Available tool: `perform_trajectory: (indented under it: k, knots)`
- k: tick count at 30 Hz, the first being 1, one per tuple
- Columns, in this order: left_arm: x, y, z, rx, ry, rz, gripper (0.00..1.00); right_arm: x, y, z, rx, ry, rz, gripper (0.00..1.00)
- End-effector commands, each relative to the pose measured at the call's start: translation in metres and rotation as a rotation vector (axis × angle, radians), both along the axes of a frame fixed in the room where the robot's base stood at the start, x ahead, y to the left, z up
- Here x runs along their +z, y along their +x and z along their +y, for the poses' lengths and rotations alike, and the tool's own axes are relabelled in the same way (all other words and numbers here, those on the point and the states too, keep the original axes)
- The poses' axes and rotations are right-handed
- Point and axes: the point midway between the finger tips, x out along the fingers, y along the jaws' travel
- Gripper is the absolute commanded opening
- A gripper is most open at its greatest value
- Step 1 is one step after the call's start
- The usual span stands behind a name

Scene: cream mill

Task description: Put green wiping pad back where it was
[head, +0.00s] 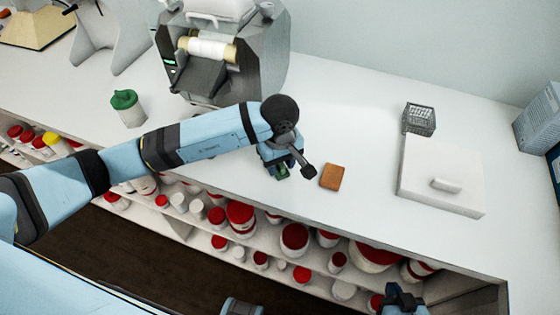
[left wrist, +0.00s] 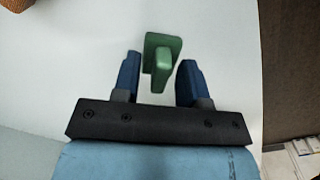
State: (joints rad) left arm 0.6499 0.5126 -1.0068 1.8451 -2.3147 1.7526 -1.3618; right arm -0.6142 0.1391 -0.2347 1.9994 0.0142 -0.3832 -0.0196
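The green wiping pad (left wrist: 162,55) has a flat plate with an upright grip. In the left wrist view it sits just beyond and between my left gripper's fingertips (left wrist: 160,72), with the fingers apart and a gap on each side of the grip. In the head view my left gripper (head: 283,168) points down over the counter near its front edge and hides most of the green pad (head: 282,172). My right gripper (head: 402,298) shows only partly at the bottom of the head view, in front of the shelves; its fingers are not clear.
A brown block (head: 332,177) lies on the white counter (head: 345,135) just right of my left gripper. A white slab with a handle (head: 440,178) and a dark wire basket (head: 419,119) are further right. A green-lidded cup (head: 127,108) and a grey machine (head: 225,55) stand left.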

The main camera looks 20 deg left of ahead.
Motion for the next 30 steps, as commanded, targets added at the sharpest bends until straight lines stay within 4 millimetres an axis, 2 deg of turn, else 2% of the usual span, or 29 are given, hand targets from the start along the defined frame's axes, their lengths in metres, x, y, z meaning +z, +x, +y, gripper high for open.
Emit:
perform_trajectory:
  k: [12,16,21,30]
  knots:
    - [0.083,0.001,0.0,-0.002,-0.001,-0.005,0.39,-0.011,-0.001,0.001,-0.003,0.005,0.01,0.0]
    - [0.104,0.001,0.0,-0.001,-0.001,-0.004,0.39,-0.012,0.0,0.001,-0.004,0.008,0.01,0.0]
    - [0.119,0.001,0.0,0.0,-0.001,-0.001,0.39,-0.011,0.001,0.001,-0.005,0.01,0.009,0.0]
    - [0.121,0.001,0.0,0.0,0.0,0.0,0.39,-0.011,0.001,0.001,-0.006,0.01,0.01,0.0]
